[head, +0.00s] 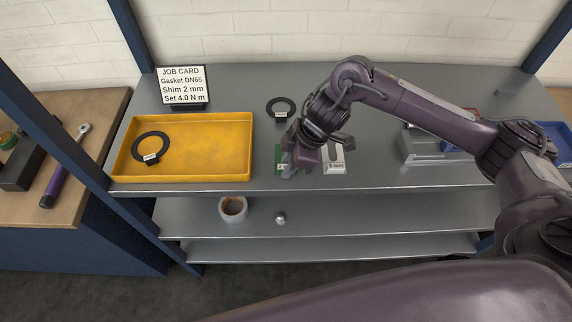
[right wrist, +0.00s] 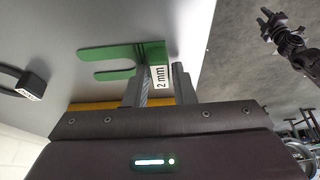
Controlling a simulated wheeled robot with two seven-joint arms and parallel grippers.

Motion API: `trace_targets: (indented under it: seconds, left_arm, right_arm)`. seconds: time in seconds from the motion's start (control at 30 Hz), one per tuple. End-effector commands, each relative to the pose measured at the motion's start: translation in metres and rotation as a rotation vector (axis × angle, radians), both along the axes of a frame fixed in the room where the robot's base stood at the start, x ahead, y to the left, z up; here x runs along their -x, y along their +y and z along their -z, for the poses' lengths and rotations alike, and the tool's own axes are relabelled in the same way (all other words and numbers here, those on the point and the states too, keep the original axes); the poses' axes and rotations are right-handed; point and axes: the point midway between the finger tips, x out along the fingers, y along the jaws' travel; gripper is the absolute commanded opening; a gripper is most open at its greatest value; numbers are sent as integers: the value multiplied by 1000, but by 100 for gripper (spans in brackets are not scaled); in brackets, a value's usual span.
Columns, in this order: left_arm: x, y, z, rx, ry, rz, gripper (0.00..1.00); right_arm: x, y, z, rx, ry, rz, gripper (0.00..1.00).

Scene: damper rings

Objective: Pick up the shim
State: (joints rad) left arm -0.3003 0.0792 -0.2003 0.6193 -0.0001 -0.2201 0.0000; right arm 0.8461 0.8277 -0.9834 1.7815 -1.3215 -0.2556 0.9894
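The green shim (head: 278,156) lies on the grey shelf near its front edge, partly hidden by my right gripper in the head view. In the right wrist view the shim (right wrist: 125,57) is a forked green plate with a white "2 mm" tag. My right gripper (right wrist: 160,82) is open, with one finger on each side of the tag and narrow gaps between. In the head view the right gripper (head: 289,168) is low over the shim. A dark arm end, probably my left gripper (right wrist: 283,35), shows small in the right wrist view; its fingers are unclear.
A silver forked shim (head: 335,160) lies just right of the gripper. A black gasket (head: 280,105) lies behind. A yellow tray (head: 215,135) with another black gasket (head: 150,142) stands left, before a job card (head: 181,85). A grey fixture (head: 420,145) and blue bin (head: 556,130) are at right.

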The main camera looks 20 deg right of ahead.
Motion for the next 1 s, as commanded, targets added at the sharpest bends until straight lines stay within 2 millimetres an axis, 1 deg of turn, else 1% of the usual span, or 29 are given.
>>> trace_targets:
  seconds: [0.03, 0.1, 0.17, 0.47, 0.57, 0.67, 0.77, 0.87, 0.9, 1.0]
  left_arm:
    - [0, 0, 0, 0, 0, 0, 36]
    - [0, 0, 0, 0, 0, 0, 36]
    - [0, 0, 0, 0, 0, 0, 36]
    - [0, 0, 0, 0, -1, 0, 36]
    - [0, 0, 1, 0, -1, 0, 36]
    - [0, 0, 2, 0, -1, 0, 36]
    - [-1, 0, 5, 0, -1, 0, 36]
    - [-1, 0, 5, 0, -1, 0, 36]
    - [-1, 0, 2, 0, -1, 0, 36]
    - [-1, 0, -5, 0, -1, 0, 36]
  right_arm:
    - [0, 0, 0, 0, 0, 0, 16]
    - [0, 0, 0, 0, 0, 0, 7]
    - [0, 0, 0, 0, 0, 0, 0]
    - [0, 0, -2, -1, -1, 0, 0]
    - [-1, 0, -7, -2, -3, 0, 0]
    - [-1, 0, -15, -2, -2, -1, 0]
    - [-1, 0, -32, -1, -6, -1, 0]
    - [-2, 0, -58, 0, -10, -2, 0]
    - [-2, -1, -71, 1, -10, -1, 0]
    - [-3, -1, -101, 2, -12, 0, 0]
